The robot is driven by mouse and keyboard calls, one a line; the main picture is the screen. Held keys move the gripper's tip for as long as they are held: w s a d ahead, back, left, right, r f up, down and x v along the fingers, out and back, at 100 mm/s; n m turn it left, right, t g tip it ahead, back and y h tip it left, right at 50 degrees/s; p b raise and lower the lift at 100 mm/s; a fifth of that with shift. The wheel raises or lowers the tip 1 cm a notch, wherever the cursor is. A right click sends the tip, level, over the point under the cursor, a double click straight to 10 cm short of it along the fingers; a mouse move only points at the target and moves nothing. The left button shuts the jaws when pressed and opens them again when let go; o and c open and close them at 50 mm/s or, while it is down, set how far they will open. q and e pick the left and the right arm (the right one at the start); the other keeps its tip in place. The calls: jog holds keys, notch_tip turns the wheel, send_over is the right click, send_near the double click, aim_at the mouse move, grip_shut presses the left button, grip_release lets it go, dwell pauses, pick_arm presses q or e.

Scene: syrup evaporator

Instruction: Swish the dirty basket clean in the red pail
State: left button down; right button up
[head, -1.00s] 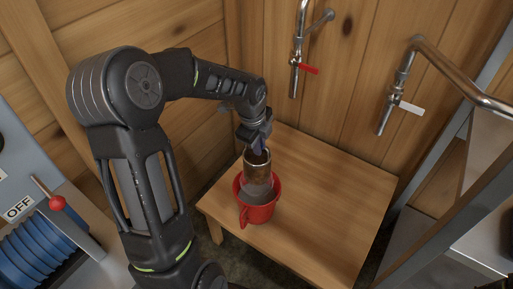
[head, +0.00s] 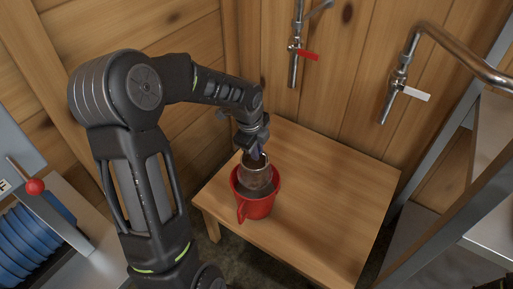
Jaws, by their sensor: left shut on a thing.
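The red pail (head: 257,208) stands on the small wooden table, towards its left side, with greyish liquid in it. The basket (head: 255,175) is a brownish, metallic cylinder, upright, with its lower part inside the pail. My left gripper (head: 256,151) comes down from above and is shut on the basket near its top rim. The fingers partly hide the rim, and the pail wall hides the basket's lower end. My right gripper does not show.
The wooden table (head: 330,195) is bare right of the pail. A red-handled tap (head: 296,50) and a white-handled tap (head: 400,88) are on the back wall. A lever with a red knob (head: 35,187) and a blue coil (head: 30,240) are at left.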

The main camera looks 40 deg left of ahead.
pick_arm(q)
jog(key=shift+s+f+b+x, duration=0.1)
jog(key=shift+s+b+x, duration=0.35)
jog(key=shift+b+x, duration=1.4)
jog(key=shift+s+f+b+x, duration=0.1)
jog(key=shift+s+b+x, duration=0.7)
jog(key=shift+x, duration=1.9)
jog(key=shift+s+f+b+x, duration=0.1)
jog(key=shift+s+b+x, duration=0.05)
jog(key=shift+b+x, duration=1.85)
jog(key=shift+d+f+p, duration=0.1)
jog(key=shift+f+p, duration=0.1)
jog(key=shift+p, duration=0.15)
jog(key=shift+w+p+v, duration=0.2)
jog(key=shift+p+v, duration=0.65)
jog(key=shift+w+p+v, duration=0.15)
jog(key=shift+p+v, duration=0.65)
jog(key=shift+v, duration=0.05)
jog(key=shift+r, duration=0.1)
jog(key=shift+s+b+x, duration=0.2)
jog(key=shift+b+x, duration=0.4)
jog(key=shift+x, duration=0.3)
jog(key=shift+s+b+x, duration=0.15)
jog(key=shift+b+x, duration=0.4)
jog(key=shift+x, duration=0.3)
